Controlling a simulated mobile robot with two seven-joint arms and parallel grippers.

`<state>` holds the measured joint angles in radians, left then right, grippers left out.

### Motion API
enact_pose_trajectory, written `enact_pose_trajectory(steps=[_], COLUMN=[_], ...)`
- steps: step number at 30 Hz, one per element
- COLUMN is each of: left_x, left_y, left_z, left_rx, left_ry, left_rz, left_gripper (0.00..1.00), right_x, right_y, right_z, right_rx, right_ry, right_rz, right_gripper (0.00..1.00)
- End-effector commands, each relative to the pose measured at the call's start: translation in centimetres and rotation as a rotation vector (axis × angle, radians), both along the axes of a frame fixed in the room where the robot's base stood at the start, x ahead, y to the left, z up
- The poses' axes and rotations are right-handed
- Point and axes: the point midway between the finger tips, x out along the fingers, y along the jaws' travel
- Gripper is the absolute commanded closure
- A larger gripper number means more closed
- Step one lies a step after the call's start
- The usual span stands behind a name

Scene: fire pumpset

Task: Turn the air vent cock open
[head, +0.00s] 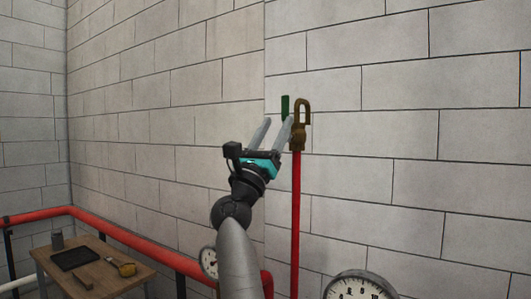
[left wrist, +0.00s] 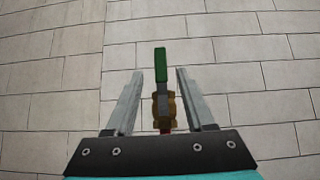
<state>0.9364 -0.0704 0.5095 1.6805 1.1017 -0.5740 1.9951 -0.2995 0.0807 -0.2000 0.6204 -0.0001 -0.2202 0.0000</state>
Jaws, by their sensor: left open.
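The air vent cock (head: 297,135) is a brass fitting on top of a thin red riser pipe, with a bent brass outlet on its right. Its green handle (head: 285,106) stands upright, just left of the brass. My left gripper (head: 278,125) is raised in front of the cock, its two fingers open. In the left wrist view the green handle (left wrist: 160,65) points up between and beyond the open fingertips (left wrist: 160,75). The brass body (left wrist: 164,108) shows between the fingers, lower down. I cannot tell whether a finger touches the handle. My right gripper is not in view.
A red pipe (head: 120,236) runs along the wall at the lower left. A wooden table (head: 128,281) there holds a dark tray (head: 75,258) and small items. Round gauges (head: 357,288) (head: 209,262) are low in view. The block wall (head: 420,130) stands behind the cock.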

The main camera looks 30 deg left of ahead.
Motion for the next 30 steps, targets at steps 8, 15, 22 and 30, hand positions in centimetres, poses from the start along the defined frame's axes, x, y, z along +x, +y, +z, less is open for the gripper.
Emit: enact_pose_trajectory(steps=[8, 15, 22, 30], left_x=[-3.0, -3.9, -3.9, -3.9], left_y=[0.1, 0.1, 0.1, 0.0], left_z=[-3.2, -4.0, -3.9, -4.0], left_rx=[-0.001, -0.001, -0.001, 0.002], left_ry=[0.001, 0.0, 0.0, 0.001], left_rz=[0.001, -0.001, -0.001, 0.001], left_gripper=[0.46, 0.46, 0.46, 0.46], right_x=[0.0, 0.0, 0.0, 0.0], right_y=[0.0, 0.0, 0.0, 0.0], right_z=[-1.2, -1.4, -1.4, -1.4], right_rx=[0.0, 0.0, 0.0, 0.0], right_ry=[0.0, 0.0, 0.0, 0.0], right_rz=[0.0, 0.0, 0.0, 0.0], right_gripper=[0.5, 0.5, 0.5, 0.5])
